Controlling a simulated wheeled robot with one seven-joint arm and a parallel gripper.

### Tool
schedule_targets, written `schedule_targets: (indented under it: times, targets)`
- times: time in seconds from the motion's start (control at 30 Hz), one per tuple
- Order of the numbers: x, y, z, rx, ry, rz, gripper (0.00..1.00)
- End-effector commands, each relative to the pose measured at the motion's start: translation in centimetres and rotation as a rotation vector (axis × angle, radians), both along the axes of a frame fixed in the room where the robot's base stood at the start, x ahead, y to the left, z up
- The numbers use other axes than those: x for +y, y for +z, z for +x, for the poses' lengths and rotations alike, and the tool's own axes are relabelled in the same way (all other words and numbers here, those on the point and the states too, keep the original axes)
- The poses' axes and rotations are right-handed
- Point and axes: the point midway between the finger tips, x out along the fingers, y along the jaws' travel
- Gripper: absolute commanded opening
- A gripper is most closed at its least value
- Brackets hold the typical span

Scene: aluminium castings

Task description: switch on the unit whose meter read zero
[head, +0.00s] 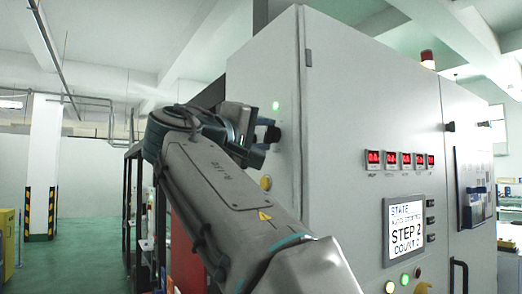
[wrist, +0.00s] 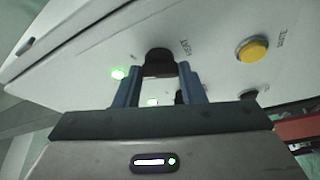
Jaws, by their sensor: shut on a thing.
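My gripper (head: 262,140) is at the left side face of the grey cabinet (head: 335,60). In the wrist view its blue fingers (wrist: 157,82) are closed on a black knob (wrist: 159,60). A lit green lamp (wrist: 119,74) sits beside that knob; a green lamp also shows in the head view (head: 276,105). A second green light (wrist: 152,102) and a dark knob (wrist: 181,97) show between and beside the fingers. Several red-lit meters (head: 373,160) sit in a row on the cabinet front. Their digits are too small to read surely. The labels by the knobs are blurred.
A yellow button (wrist: 252,49) is right of the held knob, with another dark knob (wrist: 249,94) below it. Open green floor (head: 70,262) lies to the left.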

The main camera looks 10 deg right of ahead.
Motion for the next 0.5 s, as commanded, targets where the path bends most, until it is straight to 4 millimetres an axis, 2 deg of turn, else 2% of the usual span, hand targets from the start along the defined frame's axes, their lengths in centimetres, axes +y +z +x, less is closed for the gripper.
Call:
schedule_targets:
  times: [0.03,0.5]
  targets:
    - [0.03,-0.54,0.08,-0.023,0.000,0.010,0.14]
    - [0.03,-0.28,0.11,-0.144,-0.001,0.049,0.14]
